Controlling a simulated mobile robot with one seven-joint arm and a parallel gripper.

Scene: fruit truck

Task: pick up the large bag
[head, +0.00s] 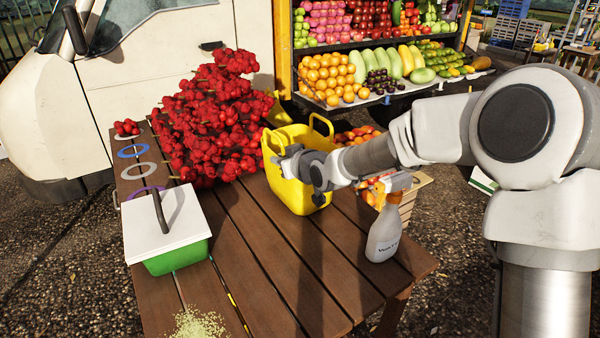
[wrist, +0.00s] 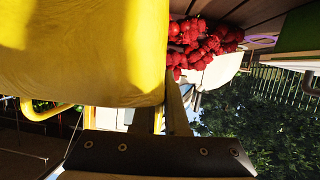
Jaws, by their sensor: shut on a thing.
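The large yellow bag (head: 290,196) is upright at the far right part of the wooden table, with two handle loops at its top. Its yellow side also fills the upper left of the wrist view (wrist: 80,60). My gripper (head: 283,160) is at the bag's upper front side and is shut on the bag. In the wrist view the narrow fingers of my gripper (wrist: 174,100) are close together beside the yellow surface. The exact grip point is hidden. I cannot tell whether the bag's bottom touches the table.
A large heap of red fruit (head: 215,125) stands left of the bag. A white spray bottle (head: 384,232) stands at the table's right edge. A green box with a white lid (head: 168,225) is at left. The table's (head: 255,270) middle front is mostly clear.

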